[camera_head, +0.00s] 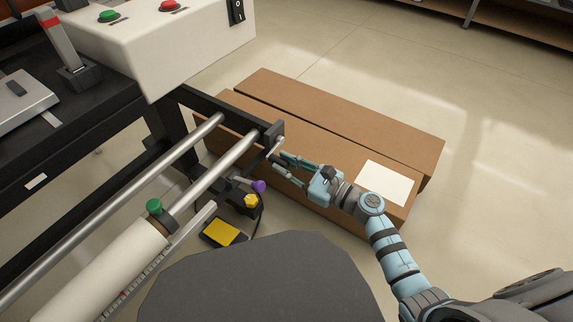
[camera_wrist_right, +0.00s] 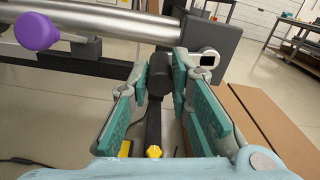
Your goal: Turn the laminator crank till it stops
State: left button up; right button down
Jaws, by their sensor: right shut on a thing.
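The laminator (camera_head: 205,135) is a dark frame with long silver rollers on the left of the head view. Its crank (camera_head: 277,146) is at the rollers' right end, by a dark end block. In the right wrist view the dark crank handle (camera_wrist_right: 160,76) lies between the finger pads, and a round light hub (camera_wrist_right: 208,59) shows to its upper right. My right gripper (camera_head: 281,167) is shut on the crank handle; it also shows in the wrist view (camera_wrist_right: 163,90). The fingers partly hide the crank in the head view. My left gripper is out of view.
Long brown cardboard boxes (camera_head: 335,115) lie on the floor beside and behind my right gripper. A purple knob (camera_head: 259,186), a yellow knob (camera_head: 251,201) and a yellow pedal (camera_head: 224,232) are left of it. A white control box (camera_head: 165,35) stands above. Floor at right is clear.

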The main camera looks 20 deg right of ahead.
jog(key=shift+r+m+p, duration=0.3)
jog(key=shift+m+p, duration=0.15)
jog(key=shift+m, duration=0.05)
jog(key=m+p, duration=0.1)
jog(key=r+m+p, duration=0.1)
jog(key=shift+r+m+p, duration=0.3)
jog(key=shift+m+p, duration=0.05)
jog(key=shift+m, duration=0.05)
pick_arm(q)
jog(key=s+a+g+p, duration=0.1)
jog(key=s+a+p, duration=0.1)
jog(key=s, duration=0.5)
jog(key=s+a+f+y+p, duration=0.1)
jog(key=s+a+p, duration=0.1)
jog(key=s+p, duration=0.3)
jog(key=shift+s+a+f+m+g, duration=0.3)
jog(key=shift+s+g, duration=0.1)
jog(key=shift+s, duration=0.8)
pick_arm(e)
jog(key=w+d+r+m, duration=0.2)
jog(key=m, duration=0.8)
jog(key=w+d+r+m, duration=0.2)
jog(key=d+m, duration=0.1)
jog(key=m, duration=0.7)
jog(key=shift+w+d, duration=0.35)
jog(key=shift+w, duration=0.05)
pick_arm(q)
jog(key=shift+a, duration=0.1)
